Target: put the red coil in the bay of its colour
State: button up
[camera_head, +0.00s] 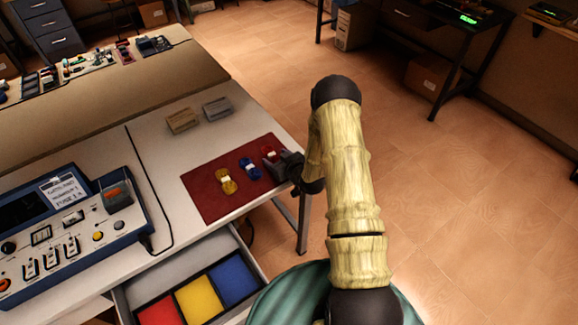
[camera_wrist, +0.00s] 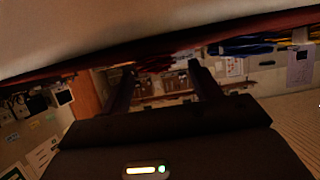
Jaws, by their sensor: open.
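The red coil (camera_head: 268,151) lies at the right end of the red mat (camera_head: 205,205) on the bench, partly hidden by my gripper (camera_head: 274,161). My gripper is low at the mat's right edge, with its fingers at the red coil. In the wrist view my gripper (camera_wrist: 160,72) is open, and the dark red coil (camera_wrist: 155,64) shows between or just beyond the fingertips; I cannot tell which. The red bay (camera_head: 160,312) is at the left of the open drawer (camera_head: 127,292), beside the yellow bay (camera_head: 198,299) and blue bay (camera_head: 233,279).
A blue coil (camera_head: 249,170) and a yellow coil (camera_head: 228,183) lie on the mat left of the red one. Two small blocks, tan (camera_head: 182,121) and grey (camera_head: 217,109), stand behind the mat. A blue instrument (camera_head: 75,232) fills the bench's left. Space above the drawer looks clear.

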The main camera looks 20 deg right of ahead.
jog(key=b+v, duration=0.1)
jog(key=v, duration=0.9)
jog(key=shift+s+b, duration=0.2)
jog(key=shift+b, duration=0.1)
jog(key=shift+r, duration=0.15)
